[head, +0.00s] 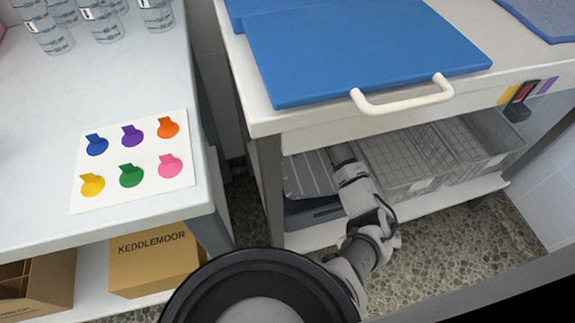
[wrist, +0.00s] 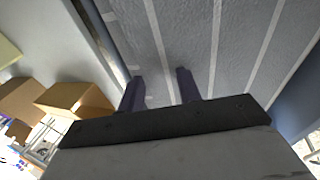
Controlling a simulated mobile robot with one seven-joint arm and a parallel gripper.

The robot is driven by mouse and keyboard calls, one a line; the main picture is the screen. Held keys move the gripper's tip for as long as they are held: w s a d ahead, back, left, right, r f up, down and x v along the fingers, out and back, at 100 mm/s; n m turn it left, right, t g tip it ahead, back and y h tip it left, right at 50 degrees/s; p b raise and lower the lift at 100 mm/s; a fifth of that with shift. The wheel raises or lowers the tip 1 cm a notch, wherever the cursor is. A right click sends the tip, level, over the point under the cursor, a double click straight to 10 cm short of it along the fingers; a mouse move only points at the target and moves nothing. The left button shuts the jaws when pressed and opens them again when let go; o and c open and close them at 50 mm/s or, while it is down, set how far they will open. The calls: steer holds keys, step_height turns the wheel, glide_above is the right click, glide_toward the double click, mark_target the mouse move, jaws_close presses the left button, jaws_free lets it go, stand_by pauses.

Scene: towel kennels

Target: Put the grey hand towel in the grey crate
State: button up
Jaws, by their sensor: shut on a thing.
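The grey hand towel (head: 305,174), with thin white stripes, shows on the lower shelf under the blue-topped table in the head view. It fills much of the wrist view (wrist: 220,45). My gripper (wrist: 160,86) has its two dark fingers against the striped cloth, shut on it. In the head view my arm reaches in under the tabletop and the fingers are hidden. A dark grey crate (head: 314,215) shows its front just below the towel. I cannot tell whether the towel lies inside it or above it.
A cardboard box (head: 155,262) sits under the left table. The speckled floor in front is clear.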

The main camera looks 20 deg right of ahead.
step_height(320, 180, down, 6)
steer(key=shift+r+b, duration=0.2)
steer(key=shift+b, duration=0.4)
steer(key=shift+c, duration=0.3)
steer(key=o, duration=1.1)
steer(key=shift+r, duration=0.1)
steer(key=p+v, duration=0.2)
steer(key=v, duration=1)
steer(key=shift+w+p, duration=0.15)
steer(key=shift+p, duration=0.2)
